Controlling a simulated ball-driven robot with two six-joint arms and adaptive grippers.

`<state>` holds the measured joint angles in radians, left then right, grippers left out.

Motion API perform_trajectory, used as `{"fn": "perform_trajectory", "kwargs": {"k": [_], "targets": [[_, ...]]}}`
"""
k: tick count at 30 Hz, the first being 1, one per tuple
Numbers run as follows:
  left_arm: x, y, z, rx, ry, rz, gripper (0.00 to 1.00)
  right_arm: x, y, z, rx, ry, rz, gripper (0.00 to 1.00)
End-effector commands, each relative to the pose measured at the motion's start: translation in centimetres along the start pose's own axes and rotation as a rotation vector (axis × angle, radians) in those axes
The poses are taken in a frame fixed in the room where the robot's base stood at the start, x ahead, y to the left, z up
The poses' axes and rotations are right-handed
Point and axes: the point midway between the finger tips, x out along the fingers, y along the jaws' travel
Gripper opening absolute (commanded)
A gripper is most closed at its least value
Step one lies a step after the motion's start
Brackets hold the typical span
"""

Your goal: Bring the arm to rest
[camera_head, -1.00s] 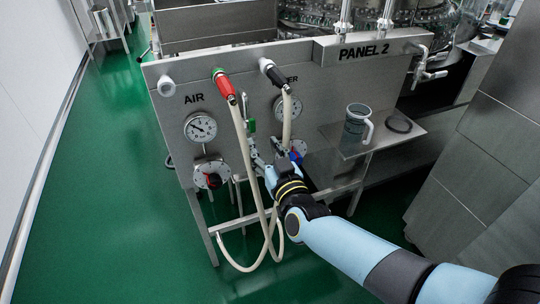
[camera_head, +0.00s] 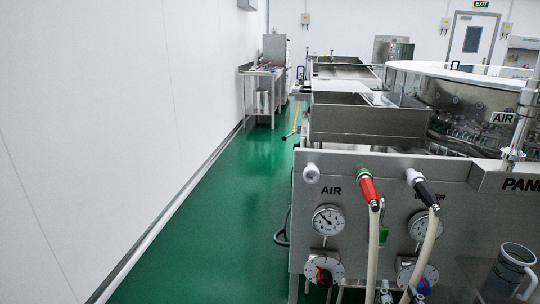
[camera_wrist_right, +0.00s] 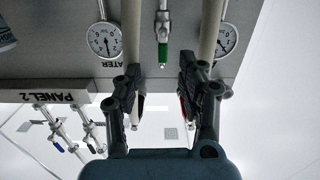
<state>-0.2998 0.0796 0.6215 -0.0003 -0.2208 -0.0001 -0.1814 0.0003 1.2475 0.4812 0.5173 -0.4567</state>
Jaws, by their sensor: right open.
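My right gripper (camera_wrist_right: 160,82) is open in the right wrist view, its two dark fingers apart with nothing between them. That view looks upside down at the panel, and a small green-handled valve (camera_wrist_right: 163,52) shows beyond the gap. The rest of the right arm is out of frame. My left gripper is in neither view.
The AIR gauge (camera_head: 328,220) and red-ended hose (camera_head: 368,190) are on the panel, with a black-ended hose (camera_head: 424,190) beside them. A grey mug (camera_head: 511,270) stands at lower right. Green floor (camera_head: 200,240) is clear at left, beside a white wall (camera_head: 110,120).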

Motion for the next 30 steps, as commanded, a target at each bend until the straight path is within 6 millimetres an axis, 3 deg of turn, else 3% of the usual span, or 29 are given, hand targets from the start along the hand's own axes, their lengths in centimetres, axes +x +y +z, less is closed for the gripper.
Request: {"fn": "perform_trajectory", "kwargs": {"k": [1,5,8,12,15,19,21,24,27,30], "targets": [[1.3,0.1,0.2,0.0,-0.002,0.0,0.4,-1.2,0.3,3.6,-0.029,-0.049,-0.012,0.4],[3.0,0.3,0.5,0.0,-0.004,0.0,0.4,-5.3,0.8,12.9,-0.1,-0.244,-0.08,0.4],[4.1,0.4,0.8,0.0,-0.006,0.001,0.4,-9.7,1.4,20.1,-0.142,-0.425,-0.136,0.4],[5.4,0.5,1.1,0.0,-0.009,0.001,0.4,-17.3,3.0,29.1,-0.183,-0.696,-0.198,0.4],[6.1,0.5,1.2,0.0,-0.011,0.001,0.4,-23.5,4.7,34.3,-0.208,-0.897,-0.224,0.4],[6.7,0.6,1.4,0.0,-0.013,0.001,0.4,-31.1,7.1,38.7,-0.232,-1.135,-0.232,0.4],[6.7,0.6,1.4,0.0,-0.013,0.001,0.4,-34.4,8.1,39.9,-0.239,-1.239,-0.226,0.4],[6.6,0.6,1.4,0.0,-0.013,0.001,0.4,-37.7,9.2,40.8,-0.244,-1.351,-0.21,0.4],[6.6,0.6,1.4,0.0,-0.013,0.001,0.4,-39.2,9.7,41.1,-0.236,-1.415,-0.188,0.4],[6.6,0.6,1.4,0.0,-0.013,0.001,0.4,-39.4,9.7,41.1,-0.234,-1.422,-0.184,0.4]]}}
